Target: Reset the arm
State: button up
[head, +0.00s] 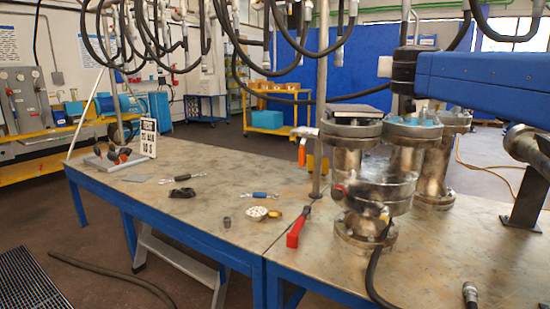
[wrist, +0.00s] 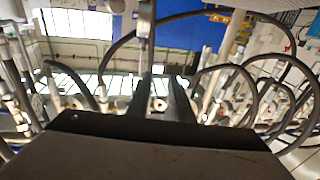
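My blue arm (head: 480,80) reaches in from the right edge of the head view, above the flanged vessels (head: 405,150). Its dark end section hangs over them, and I cannot make out the fingers there. In the wrist view my gripper (wrist: 161,80) shows two dark fingers with a gap between them, open, with nothing held. Hoses and fittings show behind the fingers, and their distance is unclear. The wrist picture appears upside down, with the hose loops arching upward.
Black hoses (head: 290,55) hang in loops over the workbench (head: 150,195). A red-handled tool (head: 297,228), a white gauge (head: 257,213) and small tools lie on it. A flanged vessel stands at the front of the group, with a black hose beside it.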

jog(key=s+a+f+n+g+y, duration=0.2)
jog(key=s+a+f+n+y, duration=0.25)
jog(key=s+a+f, duration=0.55)
jog(key=s+a+f+n+g+y, duration=0.25)
jog(key=s+a+f+y, duration=0.35)
jog(key=f, duration=0.8)
jog(key=s+d+f+m+g+h, duration=0.1)
jog(key=s+d+f+g, duration=0.2)
jog(key=s+f, duration=0.8)
jog(key=s+d+f+m+g+h, duration=0.1)
jog(key=s+f+g, duration=0.4)
jog(key=s+f, duration=0.5)
notch_tip(320, 180, down, 4)
jog(key=shift+s+d+f+h, duration=0.1)
jog(key=shift+s+d+h, duration=0.3)
jog(key=shift+d, duration=0.6)
jog(key=shift+o, duration=0.3)
